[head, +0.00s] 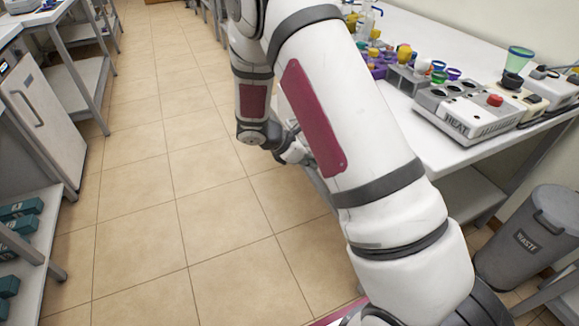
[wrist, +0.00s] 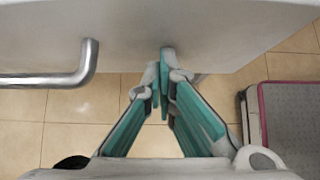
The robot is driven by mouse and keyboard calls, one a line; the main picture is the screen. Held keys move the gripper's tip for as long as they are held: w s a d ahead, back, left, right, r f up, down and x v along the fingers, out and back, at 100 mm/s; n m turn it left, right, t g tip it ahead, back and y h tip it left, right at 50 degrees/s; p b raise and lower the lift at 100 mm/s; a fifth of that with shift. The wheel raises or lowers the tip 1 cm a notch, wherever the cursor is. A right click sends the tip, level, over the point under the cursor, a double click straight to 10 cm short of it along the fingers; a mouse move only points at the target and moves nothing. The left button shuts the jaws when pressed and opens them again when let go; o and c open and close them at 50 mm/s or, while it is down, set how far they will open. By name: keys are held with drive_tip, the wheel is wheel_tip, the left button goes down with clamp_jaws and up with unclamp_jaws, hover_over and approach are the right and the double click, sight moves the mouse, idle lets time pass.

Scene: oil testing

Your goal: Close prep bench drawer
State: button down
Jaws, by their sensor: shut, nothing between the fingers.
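In the wrist view a pale grey panel, which looks like the drawer front (wrist: 215,30), spans the top of the picture. A bent metal bar handle (wrist: 60,80) sticks out at its left. My gripper (wrist: 165,72) is shut and empty, with its teal-lined fingertips together at the panel's lower part, right of the handle. I cannot tell whether the tips touch the panel. In the head view my gripper (head: 291,150) is partly hidden behind my arm, low beside the prep bench (head: 445,150). My arm covers most of the drawer there, so how far it is open cannot be told.
A heater block (head: 465,110) and several vials and caps stand on the bench top. A grey waste bin (head: 530,240) stands at the right. Shelves and a white cabinet (head: 40,115) line the left. The tiled floor (head: 150,200) between is clear.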

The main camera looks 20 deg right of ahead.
drive_tip(key=d, duration=1.4)
drive_tip(key=shift+d, duration=0.35)
drive_tip(key=shift+d, duration=0.1)
drive_tip(key=a, duration=0.5)
drive_tip(key=shift+w+r, duration=0.1)
drive_tip(key=shift+r, duration=0.1)
drive_tip(key=p+v, duration=0.2)
drive_tip(key=v, duration=0.7)
drive_tip(key=shift+a, duration=0.15)
